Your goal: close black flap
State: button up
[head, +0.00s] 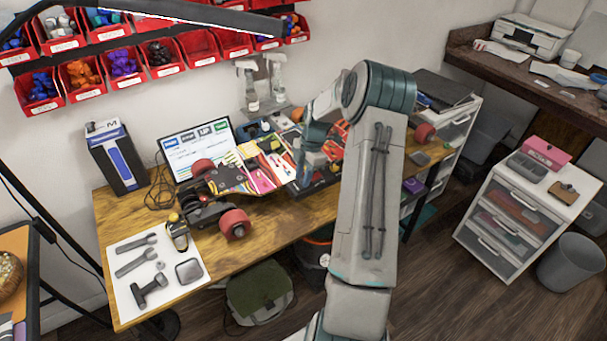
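I cannot clearly pick out the black flap. A dark flat panel (447,89) lies tilted on top of the drawer unit at the back right, and a dark open case or tray (318,187) sits on the workbench under my gripper. I cannot tell whether either one is the flap. My gripper (304,172) is over the right part of the workbench, close to this case and the colourful board. My arm hides part of that area. The fingers are small and partly covered, so their opening and any contact are unclear.
The wooden workbench (278,222) holds a skateboard with red wheels (235,225), a monitor (197,148), a black-blue box (116,157) and a white tool sheet (130,285). Red bins (81,75) hang on the wall. A white drawer cabinet (520,215) and grey bin (572,262) stand right.

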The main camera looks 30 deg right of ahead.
jog(key=shift+o, duration=0.4)
jog(key=shift+r, duration=0.1)
jog(key=shift+w+d+r, duration=0.1)
jog(key=shift+d+r, duration=0.05)
jog(key=shift+r, duration=0.1)
jog(key=b+v, duration=0.2)
jog(key=v, duration=1.1)
